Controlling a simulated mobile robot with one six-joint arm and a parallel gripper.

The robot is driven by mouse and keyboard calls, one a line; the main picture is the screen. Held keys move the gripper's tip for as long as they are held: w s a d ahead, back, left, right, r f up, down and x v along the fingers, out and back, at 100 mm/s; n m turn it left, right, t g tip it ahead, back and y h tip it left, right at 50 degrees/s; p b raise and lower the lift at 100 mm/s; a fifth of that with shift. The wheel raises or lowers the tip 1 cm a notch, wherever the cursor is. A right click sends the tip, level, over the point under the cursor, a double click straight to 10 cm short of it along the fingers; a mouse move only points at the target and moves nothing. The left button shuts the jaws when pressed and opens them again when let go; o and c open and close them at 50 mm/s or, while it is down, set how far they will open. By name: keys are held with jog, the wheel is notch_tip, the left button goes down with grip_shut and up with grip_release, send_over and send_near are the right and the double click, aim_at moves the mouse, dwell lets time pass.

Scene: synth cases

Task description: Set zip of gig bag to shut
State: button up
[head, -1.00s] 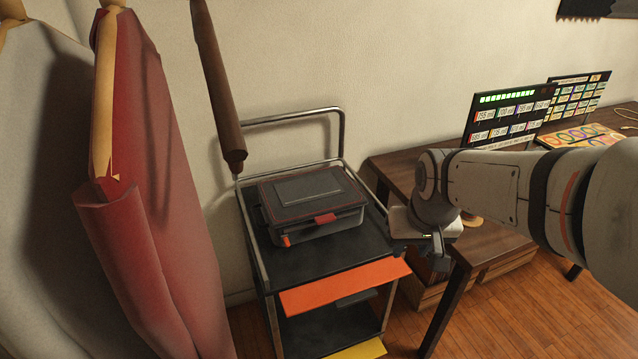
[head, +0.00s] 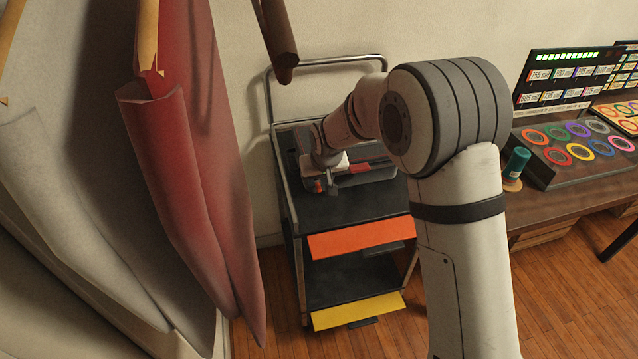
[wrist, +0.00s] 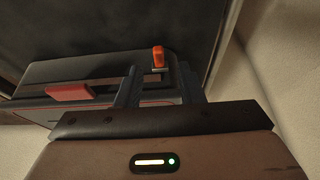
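The gig bag is a dark grey case (head: 372,178) with a red front tab (head: 358,168), lying on the black top of a cart. My arm covers much of it in the head view. The case's front side (wrist: 95,68) and the red tab (wrist: 70,92) also show in the wrist view. A small orange zip pull (wrist: 158,56) stands at one end of the front; it also shows in the head view (head: 318,186). My gripper (wrist: 160,78) is open, its two dark fingers apart with the orange pull between their tips. I cannot see contact.
The cart (head: 345,215) has an orange drawer front (head: 355,239) and a yellow one (head: 355,310). Red cloth (head: 170,150) hangs close on the left, and a brown hanging roll (head: 277,40) is above. A wooden table (head: 555,205) with ring displays stands at right.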

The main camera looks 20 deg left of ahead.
aim_at(318, 187)
jog(key=shift+x, duration=1.95)
grip_shut()
